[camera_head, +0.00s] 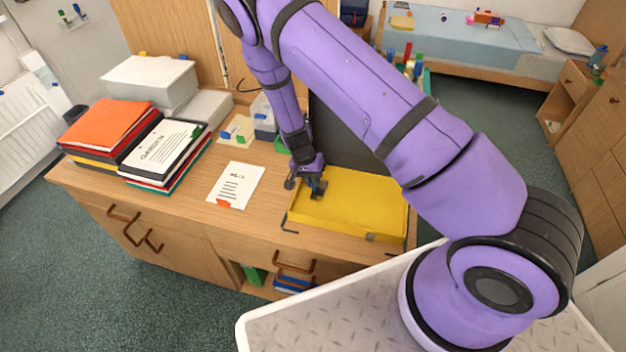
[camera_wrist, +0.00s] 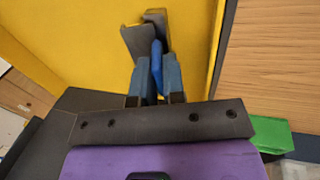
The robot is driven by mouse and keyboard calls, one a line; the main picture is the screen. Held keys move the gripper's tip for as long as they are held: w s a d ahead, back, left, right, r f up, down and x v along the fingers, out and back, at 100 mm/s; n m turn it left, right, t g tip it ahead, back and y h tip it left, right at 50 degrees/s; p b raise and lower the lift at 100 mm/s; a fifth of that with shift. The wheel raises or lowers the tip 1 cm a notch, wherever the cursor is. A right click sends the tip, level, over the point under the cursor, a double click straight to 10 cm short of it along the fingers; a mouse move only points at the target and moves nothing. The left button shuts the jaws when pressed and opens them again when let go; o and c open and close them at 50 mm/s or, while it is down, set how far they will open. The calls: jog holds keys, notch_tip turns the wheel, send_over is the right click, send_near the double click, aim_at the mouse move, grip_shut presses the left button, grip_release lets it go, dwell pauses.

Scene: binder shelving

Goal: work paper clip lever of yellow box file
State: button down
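The yellow box file (camera_head: 350,205) lies open on the desk, with its dark lid (camera_head: 345,130) standing up behind it. Its yellow inside also fills the upper part of the wrist view (camera_wrist: 75,45). My gripper (camera_head: 316,187) is low over the left part of the box file. In the wrist view its two blue-grey fingers (camera_wrist: 158,75) are close together, with a narrow blue piece (camera_wrist: 157,62) between them that looks like the clip lever. Grey parts (camera_wrist: 143,38) show just beyond the fingertips. My arm hides part of the lid and the box file's right back corner.
A printed sheet (camera_head: 236,186) lies left of the box file. Stacked binders (camera_head: 160,150), an orange folder (camera_head: 105,125) and a white box (camera_head: 150,80) stand farther left. A green block (camera_wrist: 270,135) is near my gripper. The desk's front left is clear.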

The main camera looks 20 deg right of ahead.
jog(key=shift+w+a+f+g+h, duration=0.1)
jog(key=shift+w+a+g+h, duration=0.1)
jog(key=shift+g+h, duration=0.4)
jog(key=shift+h, duration=0.2)
jog(key=c, duration=1.2)
grip_release()
jog(key=v, duration=1)
jog(key=shift+a+r, duration=0.2)
jog(key=shift+r, duration=0.15)
jog(key=shift+w, duration=0.15)
